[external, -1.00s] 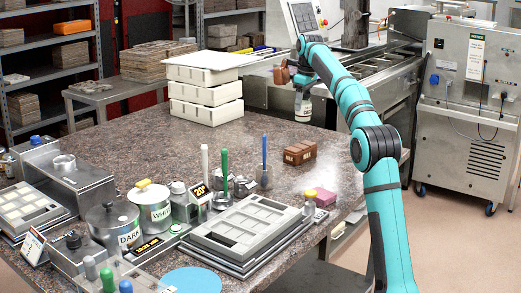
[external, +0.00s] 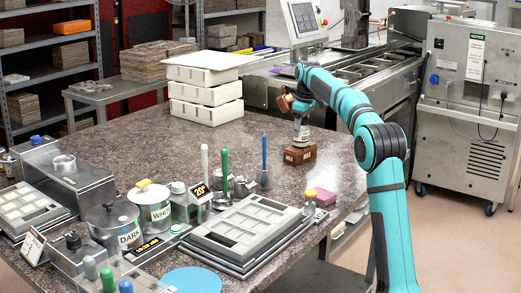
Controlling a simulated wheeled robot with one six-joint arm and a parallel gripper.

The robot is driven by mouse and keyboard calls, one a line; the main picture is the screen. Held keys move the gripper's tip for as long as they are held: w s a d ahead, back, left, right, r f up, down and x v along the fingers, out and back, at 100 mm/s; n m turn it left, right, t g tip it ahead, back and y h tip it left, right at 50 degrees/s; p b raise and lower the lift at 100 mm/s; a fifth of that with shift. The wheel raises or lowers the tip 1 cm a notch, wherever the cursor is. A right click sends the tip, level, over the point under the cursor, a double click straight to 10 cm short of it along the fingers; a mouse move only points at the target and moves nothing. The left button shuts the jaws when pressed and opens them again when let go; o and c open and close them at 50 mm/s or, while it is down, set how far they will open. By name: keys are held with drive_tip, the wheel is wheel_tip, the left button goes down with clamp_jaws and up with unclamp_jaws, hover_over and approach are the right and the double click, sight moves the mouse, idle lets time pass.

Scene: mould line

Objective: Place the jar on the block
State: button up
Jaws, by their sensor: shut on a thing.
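The block is a brown box with pale lettering (external: 300,155), standing on the speckled brown table near its right side. My gripper (external: 301,121) points down above it and is shut on the jar. The jar (external: 301,134) is small and pale, upright, right above the block's top. Its lower end appears to meet the block, but I cannot tell whether it rests there or hangs just above. My gripper hides its upper part.
A grey mould tray (external: 245,232) lies on the table in front. A blue-handled tool in a metal cup (external: 264,176) stands left of the block. White stacked trays (external: 205,95) stand at the back. The table's middle is clear.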

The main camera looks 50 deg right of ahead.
drive_tip(key=o, duration=1.1)
drive_tip(key=shift+f, duration=0.1)
drive_tip(key=shift+o, duration=0.2)
drive_tip(key=r, duration=0.7)
drive_tip(key=s+r, duration=0.1)
drive_tip(key=r, duration=0.3)
drive_tip(key=shift+s+d, duration=0.1)
drive_tip(key=shift+s+r, duration=0.1)
drive_tip(key=shift+r, duration=0.55)
